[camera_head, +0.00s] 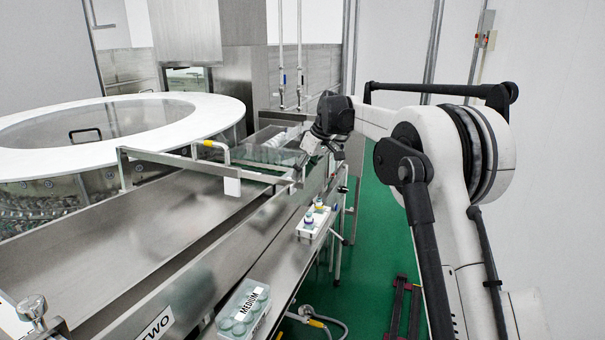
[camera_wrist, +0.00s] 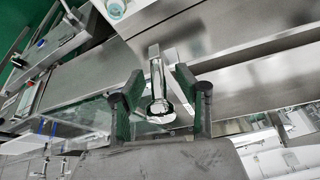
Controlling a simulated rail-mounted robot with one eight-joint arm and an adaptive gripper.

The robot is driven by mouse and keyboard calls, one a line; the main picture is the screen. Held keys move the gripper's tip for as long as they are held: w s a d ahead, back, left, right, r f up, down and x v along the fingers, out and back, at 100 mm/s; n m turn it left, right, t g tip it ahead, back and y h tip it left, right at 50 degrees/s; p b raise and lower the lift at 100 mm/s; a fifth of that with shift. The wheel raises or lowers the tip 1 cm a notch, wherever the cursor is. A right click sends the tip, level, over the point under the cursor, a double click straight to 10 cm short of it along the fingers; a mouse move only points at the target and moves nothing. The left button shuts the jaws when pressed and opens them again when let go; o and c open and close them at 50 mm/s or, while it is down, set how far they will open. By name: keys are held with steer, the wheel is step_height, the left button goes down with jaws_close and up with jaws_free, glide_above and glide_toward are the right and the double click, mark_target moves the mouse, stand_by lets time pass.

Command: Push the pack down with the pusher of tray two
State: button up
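My gripper (camera_head: 318,148) is at the right end of a metal rail frame (camera_head: 200,163) across the long steel tray, in the head view. In the wrist view my gripper (camera_wrist: 160,88) has its two dark fingers spread on either side of a shiny metal knob with a stem (camera_wrist: 157,80). A gap shows beside the knob; I cannot tell whether a finger touches it. The tray (camera_head: 130,235) carries a label reading TWO (camera_head: 155,325) at the front. A clear pack-like mass (camera_head: 272,148) lies behind the frame, partly hidden; its contents are unclear.
A round white-rimmed washer (camera_head: 205,112) stands at the left. A clear box labelled MEDIUM (camera_head: 245,309) and a white rack with small bottles (camera_head: 314,222) sit on the right ledge. Another metal knob (camera_head: 33,308) is at the front left.

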steer(key=v, duration=1.2)
steer(key=shift+d, duration=0.1)
